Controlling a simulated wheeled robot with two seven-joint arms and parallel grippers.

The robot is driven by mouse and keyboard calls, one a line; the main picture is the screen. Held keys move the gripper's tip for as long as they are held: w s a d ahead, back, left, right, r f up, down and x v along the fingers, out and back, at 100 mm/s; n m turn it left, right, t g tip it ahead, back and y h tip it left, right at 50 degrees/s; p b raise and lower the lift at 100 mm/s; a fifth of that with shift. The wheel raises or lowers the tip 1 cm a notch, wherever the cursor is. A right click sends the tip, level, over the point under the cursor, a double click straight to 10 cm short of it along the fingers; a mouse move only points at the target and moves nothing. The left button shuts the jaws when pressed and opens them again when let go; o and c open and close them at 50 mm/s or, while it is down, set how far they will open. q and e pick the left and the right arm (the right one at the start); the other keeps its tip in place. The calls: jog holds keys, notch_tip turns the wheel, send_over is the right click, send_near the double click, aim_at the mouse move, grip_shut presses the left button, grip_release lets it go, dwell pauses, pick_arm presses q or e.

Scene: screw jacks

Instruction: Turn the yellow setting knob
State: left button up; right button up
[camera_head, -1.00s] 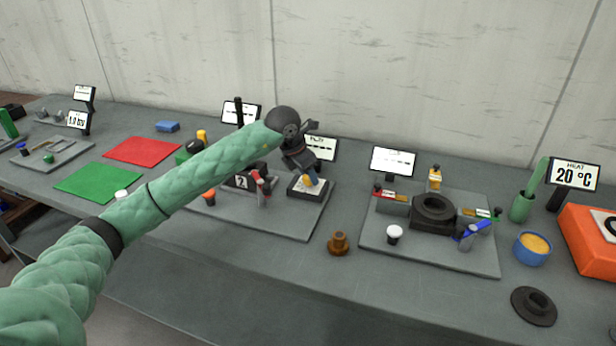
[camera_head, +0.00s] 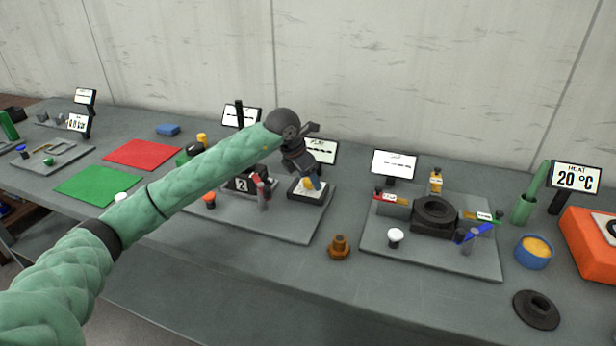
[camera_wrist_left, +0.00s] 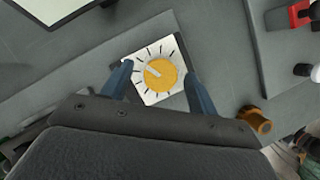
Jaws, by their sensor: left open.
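The yellow setting knob (camera_wrist_left: 161,75) is round with a pale pointer mark. It sits on a white dial plate (camera_wrist_left: 149,96) with black tick marks. In the wrist view my left gripper (camera_wrist_left: 157,68) is open, with one blue finger on each side of the knob; a gap shows between each finger and the knob. In the head view my left gripper (camera_head: 313,181) points down at the white dial plate (camera_head: 300,193), and its fingers and wrist hide most of the knob. My right gripper is in neither view.
A small display (camera_head: 320,150) stands behind the dial. A red-topped lever (camera_head: 259,186) stands left of it on the same grey board. A brown knob-like part (camera_head: 339,247) stands in front to the right. Another board (camera_head: 380,235) with a black ring lies further right.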

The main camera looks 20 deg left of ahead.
aim_at(301, 191)
pick_arm(q)
jog(key=b+v, duration=0.2)
jog(key=v, duration=0.5)
jog(key=shift+r, duration=0.35)
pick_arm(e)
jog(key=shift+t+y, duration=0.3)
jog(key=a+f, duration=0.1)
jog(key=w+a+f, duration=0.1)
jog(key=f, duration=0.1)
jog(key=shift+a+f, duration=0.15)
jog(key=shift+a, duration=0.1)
pick_arm(q)
jog(key=shift+s+a, duration=0.1)
